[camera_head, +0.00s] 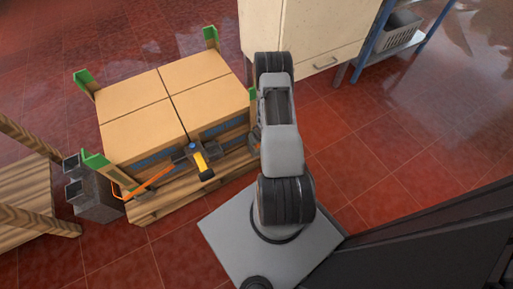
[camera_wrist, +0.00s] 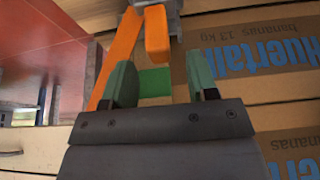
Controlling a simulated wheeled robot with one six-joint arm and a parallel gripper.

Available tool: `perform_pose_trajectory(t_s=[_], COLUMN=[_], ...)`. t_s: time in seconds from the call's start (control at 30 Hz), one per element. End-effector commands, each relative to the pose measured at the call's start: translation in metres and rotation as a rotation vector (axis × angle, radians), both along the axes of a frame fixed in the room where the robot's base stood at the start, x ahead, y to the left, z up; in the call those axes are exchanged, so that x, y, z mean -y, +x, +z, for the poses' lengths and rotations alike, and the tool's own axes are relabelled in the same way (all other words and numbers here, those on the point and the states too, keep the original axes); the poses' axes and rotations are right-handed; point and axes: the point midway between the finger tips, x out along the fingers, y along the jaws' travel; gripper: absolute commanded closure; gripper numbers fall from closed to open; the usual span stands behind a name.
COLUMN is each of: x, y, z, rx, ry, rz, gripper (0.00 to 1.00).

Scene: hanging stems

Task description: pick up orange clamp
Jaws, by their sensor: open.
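In the wrist view an orange clamp (camera_wrist: 157,35) enters at the top centre with a grey metal part. Its long orange bar (camera_wrist: 122,45) slants down to the left, passing by the left finger. My gripper (camera_wrist: 161,82) is open, with its two greenish fingertips apart and the clamp's short orange arm just ahead of the gap. The gripper looks empty. In the head view my arm hides most of the gripper. A long orange bar (camera_head: 148,183) lies at the pallet's front left there; I cannot tell whether it is the same clamp.
Cardboard boxes (camera_head: 170,95) with green corner pieces (camera_head: 84,78) stand on a wooden pallet (camera_head: 150,212). A yellow and black tool (camera_head: 201,161) is at their front. A pale cabinet (camera_head: 320,30) stands behind, a blue rack with a grey basket (camera_head: 400,28) at the right. Red floor is clear at right.

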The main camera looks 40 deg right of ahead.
Motion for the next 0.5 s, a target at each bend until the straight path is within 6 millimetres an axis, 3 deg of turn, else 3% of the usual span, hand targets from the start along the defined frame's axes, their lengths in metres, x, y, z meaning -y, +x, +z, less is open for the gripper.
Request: perform_pose_trajectory(t_s=[0.3,0.5], x=[0.001,0.002], y=[0.015,0.021], z=[-0.036,-0.048], rx=[0.0,0.001], ry=[0.0,-0.001], rz=[0.0,0.001], gripper=[0.47,0.47])
